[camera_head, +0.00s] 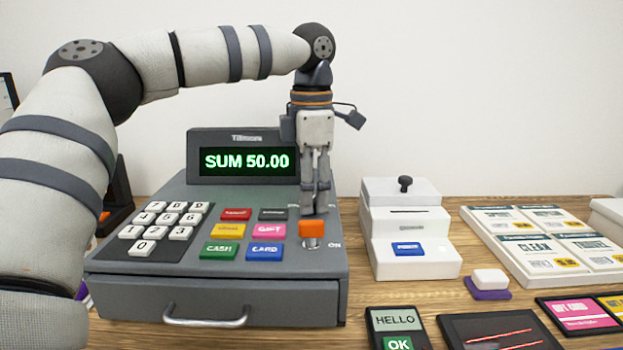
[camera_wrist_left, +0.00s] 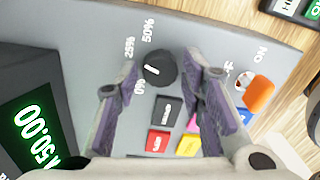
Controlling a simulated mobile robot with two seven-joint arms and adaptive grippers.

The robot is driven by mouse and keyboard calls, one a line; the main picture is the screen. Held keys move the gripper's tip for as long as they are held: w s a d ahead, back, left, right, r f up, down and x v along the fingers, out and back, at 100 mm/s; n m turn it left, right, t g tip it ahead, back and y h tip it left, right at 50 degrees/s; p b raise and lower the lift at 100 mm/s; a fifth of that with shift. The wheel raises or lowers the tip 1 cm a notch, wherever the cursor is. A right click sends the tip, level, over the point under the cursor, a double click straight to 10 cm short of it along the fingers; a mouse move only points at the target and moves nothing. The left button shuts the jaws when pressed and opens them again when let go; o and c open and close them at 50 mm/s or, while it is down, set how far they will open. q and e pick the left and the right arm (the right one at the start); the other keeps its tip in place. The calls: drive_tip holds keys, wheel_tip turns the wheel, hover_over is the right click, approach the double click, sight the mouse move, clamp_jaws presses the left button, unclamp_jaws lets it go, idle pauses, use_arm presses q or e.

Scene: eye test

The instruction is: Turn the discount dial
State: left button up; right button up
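The discount dial (camera_wrist_left: 160,68) is a round black knob on the grey register top, with 0%, 25% and 50% printed beside it in the left wrist view. A short white mark on it faces the printed side; I cannot tell exactly which value it meets. My left gripper (camera_wrist_left: 162,64) is open, with one finger on each side of the dial and a visible gap at both sides. In the head view my left gripper (camera_head: 314,205) points down over the right part of the cash register (camera_head: 170,275) and hides the dial. My right gripper is in neither view.
An orange ON/OFF switch (camera_head: 311,229) stands just in front of the gripper. Coloured keys (camera_head: 268,229) and a white keypad (camera_head: 160,225) lie left of it. The display (camera_head: 245,162) behind reads SUM 50.00. A white box (camera_head: 415,262) stands to the right.

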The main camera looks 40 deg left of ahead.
use_arm(q)
wheel_tip(320, 180, up, 12)
drive_tip(key=shift+f, duration=0.2)
drive_tip(key=shift+f, duration=0.1)
